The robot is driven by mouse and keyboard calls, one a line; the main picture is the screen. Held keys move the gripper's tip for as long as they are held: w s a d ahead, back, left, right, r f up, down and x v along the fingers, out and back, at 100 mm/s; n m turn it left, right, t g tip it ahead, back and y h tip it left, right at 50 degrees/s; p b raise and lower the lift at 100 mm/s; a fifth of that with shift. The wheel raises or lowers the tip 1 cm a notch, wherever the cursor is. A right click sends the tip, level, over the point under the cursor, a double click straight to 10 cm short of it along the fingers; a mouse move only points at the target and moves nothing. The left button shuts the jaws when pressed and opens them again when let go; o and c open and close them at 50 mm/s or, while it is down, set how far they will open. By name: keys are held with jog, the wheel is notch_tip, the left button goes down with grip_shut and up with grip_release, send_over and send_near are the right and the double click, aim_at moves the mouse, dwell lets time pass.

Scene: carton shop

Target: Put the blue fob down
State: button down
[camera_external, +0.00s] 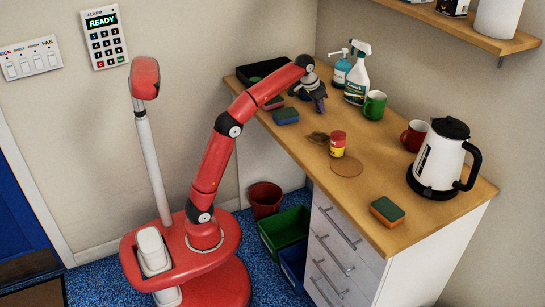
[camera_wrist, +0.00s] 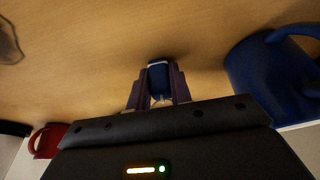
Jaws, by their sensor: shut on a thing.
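The blue fob (camera_wrist: 158,76) is between the two fingers of my gripper (camera_wrist: 158,92) in the wrist view, and my gripper is shut on it. Wooden worktop lies behind the fob in that view; whether the fob touches it I cannot tell. In the external view my gripper (camera_external: 319,104) points down at the far left part of the worktop (camera_external: 370,190). The fob cannot be made out there.
A blue mug (camera_wrist: 268,75) is close on the right in the wrist view. Sponges (camera_external: 286,116), a spray bottle (camera_external: 357,80), a green mug (camera_external: 375,105) and a yellow-red tin (camera_external: 338,144) stand around my gripper. A kettle (camera_external: 440,160) is farther right.

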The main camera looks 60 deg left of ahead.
jog(key=shift+f, duration=0.2)
jog(key=c, duration=1.3)
grip_release()
jog(key=shift+r, duration=0.1)
jog(key=shift+o, duration=0.2)
jog(key=p+v, duration=0.1)
jog(key=v, duration=0.4)
jog(key=shift+r, duration=0.35)
jog(key=shift+v, duration=1.05)
jog(key=shift+s, duration=0.1)
